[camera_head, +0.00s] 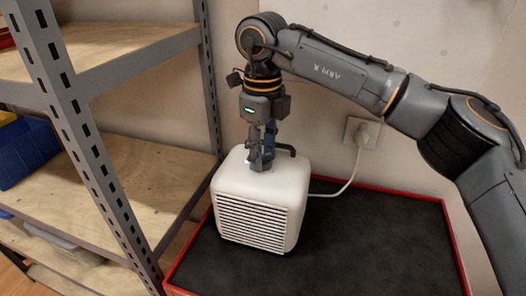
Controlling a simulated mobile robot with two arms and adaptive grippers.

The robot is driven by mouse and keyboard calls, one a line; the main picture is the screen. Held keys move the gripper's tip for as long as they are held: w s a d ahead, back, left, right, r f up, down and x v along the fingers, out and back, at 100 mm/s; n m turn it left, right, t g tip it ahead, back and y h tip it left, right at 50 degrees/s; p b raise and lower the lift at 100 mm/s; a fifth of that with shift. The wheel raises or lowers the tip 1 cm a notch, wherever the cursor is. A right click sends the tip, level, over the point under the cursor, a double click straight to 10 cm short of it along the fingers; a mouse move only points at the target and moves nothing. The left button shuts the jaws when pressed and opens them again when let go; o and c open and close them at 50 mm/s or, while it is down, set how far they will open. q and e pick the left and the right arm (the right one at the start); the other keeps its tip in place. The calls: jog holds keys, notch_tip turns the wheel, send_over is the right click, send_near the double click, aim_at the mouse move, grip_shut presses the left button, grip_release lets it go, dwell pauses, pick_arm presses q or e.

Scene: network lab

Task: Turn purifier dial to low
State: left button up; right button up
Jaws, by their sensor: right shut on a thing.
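The white purifier (265,200) stands on a black-topped surface, its slatted grille facing front. My right arm comes in from the right, and my right gripper (261,163) points straight down at the purifier's top. Its fingers are shut at the top face, where the dial would be. The dial is hidden by the fingers, so its setting cannot be read. My left gripper is not in view.
The black mat with a red rim (370,235) is clear to the right of the purifier. A cord runs to a wall socket (361,133). A metal shelf rack (85,150) stands close on the left, with a blue bin (27,150).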

jog(key=o, duration=1.2)
jog(key=shift+c, duration=0.2)
